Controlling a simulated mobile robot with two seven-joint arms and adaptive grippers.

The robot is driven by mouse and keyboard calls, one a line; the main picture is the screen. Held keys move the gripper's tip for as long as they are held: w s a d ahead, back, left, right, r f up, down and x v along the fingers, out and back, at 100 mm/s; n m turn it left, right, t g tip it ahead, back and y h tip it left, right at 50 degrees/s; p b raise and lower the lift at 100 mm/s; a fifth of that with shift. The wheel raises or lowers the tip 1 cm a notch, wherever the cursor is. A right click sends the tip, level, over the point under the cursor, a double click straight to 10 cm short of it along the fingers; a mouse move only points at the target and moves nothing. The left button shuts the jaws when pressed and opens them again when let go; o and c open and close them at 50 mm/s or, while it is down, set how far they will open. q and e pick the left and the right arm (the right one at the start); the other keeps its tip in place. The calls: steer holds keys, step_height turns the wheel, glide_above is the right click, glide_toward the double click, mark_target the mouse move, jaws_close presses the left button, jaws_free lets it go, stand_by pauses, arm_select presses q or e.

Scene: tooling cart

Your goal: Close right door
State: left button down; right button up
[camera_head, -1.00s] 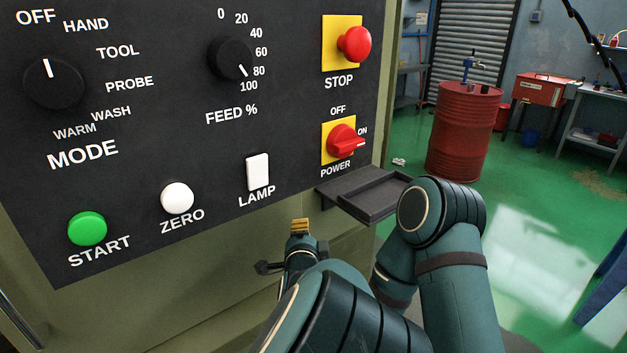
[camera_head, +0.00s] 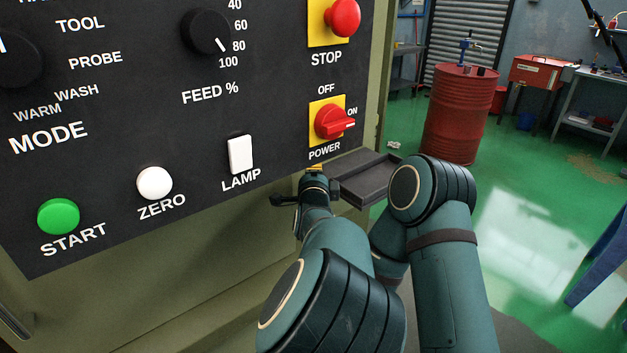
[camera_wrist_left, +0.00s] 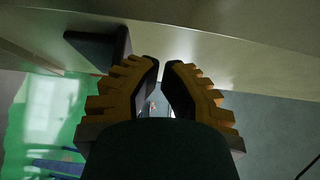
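An olive cabinet front (camera_head: 190,265) lies below the black control panel. I cannot tell the right door's edges or how far it stands open. My left gripper (camera_head: 315,168) is beneath the panel's lower right corner, just left of the dark tray. In the left wrist view, the left gripper (camera_wrist_left: 161,65) shows its two yellow-ribbed fingers with a narrow gap and nothing between them. A pale panel (camera_wrist_left: 230,45) crosses the top of that view; I cannot tell whether it is the door. My right gripper is not in view.
The dark tray (camera_head: 362,187) juts out from the cabinet beside my left gripper. The control panel (camera_head: 110,115) carries knobs and buttons. A metal handle (camera_head: 14,322) is at the lower left. A red drum (camera_head: 457,115) stands behind on the green floor (camera_head: 530,215).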

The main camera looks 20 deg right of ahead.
arm_select(q)
steer(key=shift+s+a+b, duration=0.15)
steer(key=shift+a+b, duration=0.05)
steer(key=shift+a, duration=0.7)
steer(key=shift+s+a+b, duration=0.1)
steer(key=shift+a+b, duration=0.05)
steer(key=shift+a, duration=0.7)
